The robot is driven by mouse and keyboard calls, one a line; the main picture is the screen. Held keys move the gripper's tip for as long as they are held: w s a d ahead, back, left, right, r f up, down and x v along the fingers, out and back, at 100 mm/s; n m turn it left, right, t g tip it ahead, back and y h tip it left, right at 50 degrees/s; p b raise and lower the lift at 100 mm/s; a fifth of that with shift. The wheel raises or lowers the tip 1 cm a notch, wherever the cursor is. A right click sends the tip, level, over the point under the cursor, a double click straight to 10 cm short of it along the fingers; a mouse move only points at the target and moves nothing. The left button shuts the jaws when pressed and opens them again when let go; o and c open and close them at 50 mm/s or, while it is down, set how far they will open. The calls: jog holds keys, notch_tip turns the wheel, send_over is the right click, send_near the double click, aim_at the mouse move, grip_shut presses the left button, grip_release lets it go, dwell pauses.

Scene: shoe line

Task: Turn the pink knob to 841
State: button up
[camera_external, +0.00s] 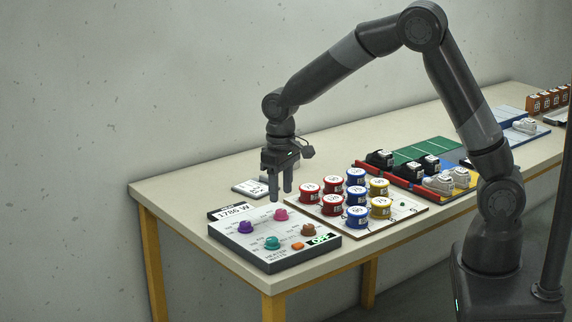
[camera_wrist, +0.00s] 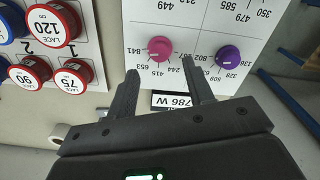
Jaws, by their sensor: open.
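The pink knob (camera_external: 281,215) sits on the far right part of a white control panel (camera_external: 272,229). In the wrist view the pink knob (camera_wrist: 159,48) shows printed numbers around it, with 841 at its left, then 653, 415 and 244. Its pointer direction is too small to read surely. My gripper (camera_external: 281,197) is open and empty, pointing down just above the pink knob. In the wrist view the fingertips of my gripper (camera_wrist: 161,66) lie apart, roughly either side of the knob's near edge, not visibly touching it.
A purple knob (camera_wrist: 229,55) stands close to the right finger. A teal knob (camera_external: 272,243), a brown knob (camera_external: 308,230) and an orange button (camera_external: 297,246) share the panel. Several lace spools (camera_external: 333,184) stand right of it. Bare table (camera_external: 190,188) lies left.

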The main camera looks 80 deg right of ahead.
aim_at(281, 210)
notch_tip(281, 210, up, 6)
jog(key=shift+r, duration=0.15)
dwell(0.4)
jog(key=s+a+r+n+t, duration=0.1)
jog(key=s+a+r, duration=0.3)
jog(key=s+r, duration=0.15)
jog(key=s+a+r+n+t, duration=0.1)
jog(key=s+a+r+t, duration=0.1)
jog(key=s+a+r, duration=0.3)
jog(key=s+a+r+n+t, duration=0.1)
jog(key=s+a, duration=0.1)
jog(key=s, duration=0.7)
jog(key=s+a+n+t, duration=0.1)
jog(key=s+a, duration=0.1)
jog(key=s, duration=0.7)
jog(key=shift+a+r+n+t, duration=0.2)
jog(key=shift+r+n+t, duration=0.1)
jog(key=shift+r+n, duration=0.1)
jog(key=shift+c, duration=0.3)
dwell(0.9)
